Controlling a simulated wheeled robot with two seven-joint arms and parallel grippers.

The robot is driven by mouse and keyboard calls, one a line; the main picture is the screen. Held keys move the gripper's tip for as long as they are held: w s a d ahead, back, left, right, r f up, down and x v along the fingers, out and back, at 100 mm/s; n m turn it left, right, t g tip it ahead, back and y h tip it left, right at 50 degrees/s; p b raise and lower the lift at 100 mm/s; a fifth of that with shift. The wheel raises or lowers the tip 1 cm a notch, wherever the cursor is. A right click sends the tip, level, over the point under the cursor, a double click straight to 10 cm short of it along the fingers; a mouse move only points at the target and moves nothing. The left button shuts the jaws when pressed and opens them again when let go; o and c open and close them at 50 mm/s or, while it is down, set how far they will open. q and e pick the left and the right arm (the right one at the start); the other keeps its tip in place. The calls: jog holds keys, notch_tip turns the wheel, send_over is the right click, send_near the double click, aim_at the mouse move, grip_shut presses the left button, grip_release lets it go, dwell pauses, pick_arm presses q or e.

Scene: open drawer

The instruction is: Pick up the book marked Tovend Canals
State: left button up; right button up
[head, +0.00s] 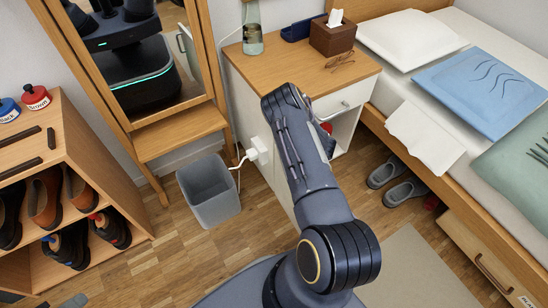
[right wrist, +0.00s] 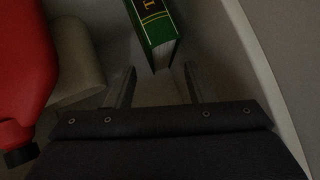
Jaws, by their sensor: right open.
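A green book (right wrist: 155,33) with a black label and gold lines on its spine shows in the right wrist view. Only one gold letter, seemingly a T, can be read, so the full title is cut off. My right gripper (right wrist: 157,84) is open and empty, its two fingers pointing at the near end of the book, one to each side of it. The book's end lies just beyond the fingertips. In the head view my right arm reaches over to the nightstand (head: 240,80), and its own links hide the gripper and book. My left gripper is not in view.
In the right wrist view a red object (right wrist: 22,60) and a greyish rounded object (right wrist: 76,62) lie left of the gripper; a pale wall (right wrist: 262,60) curves along the right. A grey bin (head: 209,190), shoe rack (head: 75,160) and bed (head: 455,190) surround the nightstand.

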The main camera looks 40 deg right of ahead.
jog(key=b+x, duration=0.1)
jog(key=x, duration=0.1)
jog(key=b+x, duration=0.1)
jog(key=x, duration=0.2)
jog(key=shift+s+f+b, duration=0.25)
jog(key=shift+f+b, duration=0.05)
jog(key=shift+f, duration=0.05)
jog(key=shift+w, duration=0.3)
jog(key=shift+c, duration=0.2)
